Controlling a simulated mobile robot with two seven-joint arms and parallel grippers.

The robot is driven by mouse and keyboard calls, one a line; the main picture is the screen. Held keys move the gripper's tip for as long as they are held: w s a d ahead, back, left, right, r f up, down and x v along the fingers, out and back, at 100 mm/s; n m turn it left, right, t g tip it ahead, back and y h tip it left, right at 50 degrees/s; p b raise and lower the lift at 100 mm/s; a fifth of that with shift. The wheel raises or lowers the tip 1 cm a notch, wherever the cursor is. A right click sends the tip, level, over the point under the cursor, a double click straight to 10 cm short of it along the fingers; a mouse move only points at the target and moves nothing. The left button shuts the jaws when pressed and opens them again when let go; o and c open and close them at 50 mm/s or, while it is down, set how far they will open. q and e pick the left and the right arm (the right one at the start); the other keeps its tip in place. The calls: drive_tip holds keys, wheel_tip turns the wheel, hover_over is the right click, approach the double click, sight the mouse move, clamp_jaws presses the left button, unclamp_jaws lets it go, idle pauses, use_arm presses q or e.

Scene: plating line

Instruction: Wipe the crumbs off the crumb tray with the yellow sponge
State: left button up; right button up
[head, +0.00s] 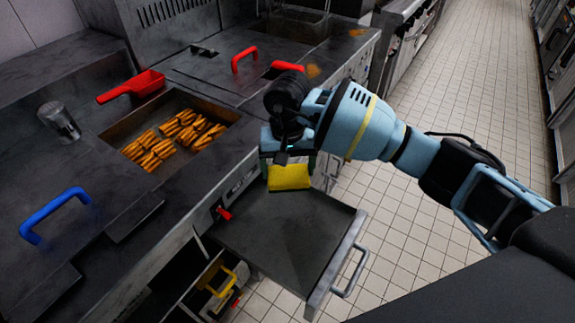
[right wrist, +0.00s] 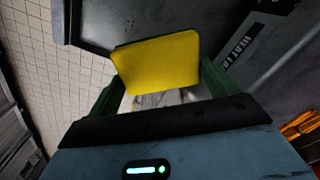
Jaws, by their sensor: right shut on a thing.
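The yellow sponge (head: 289,177) is held by my right gripper (head: 289,160) above the far end of the crumb tray (head: 280,232). The right wrist view shows the sponge (right wrist: 158,62) between the two green fingers of my right gripper (right wrist: 165,92), which is shut on it. The crumb tray is a dark metal drawer, pulled out from under the counter, with a handle at its front. I cannot make out crumbs on its visible surface. Part of the tray's far end is hidden behind the sponge and gripper. My left gripper is not in view.
A fry bin (head: 110,135) with several bundles of fries is set in the counter, with a red scoop (head: 131,87) at its edge. A metal shaker (head: 59,121) and a blue handle (head: 55,215) are at left. Yellow and red handles (head: 217,279) show below the counter. The tiled floor (head: 460,110) is clear at right.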

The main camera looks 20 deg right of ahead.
sight(288, 171)
wheel_tip(288, 171, down, 3)
drive_tip(key=shift+f+b, duration=0.15)
drive_tip(key=shift+b, duration=0.45)
drive_tip(key=shift+f+b, duration=0.3)
drive_tip(key=shift+f, duration=0.5)
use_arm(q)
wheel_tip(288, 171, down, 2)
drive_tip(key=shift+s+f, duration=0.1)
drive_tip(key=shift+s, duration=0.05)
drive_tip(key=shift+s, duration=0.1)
use_arm(e)
drive_tip(key=shift+a, duration=0.1)
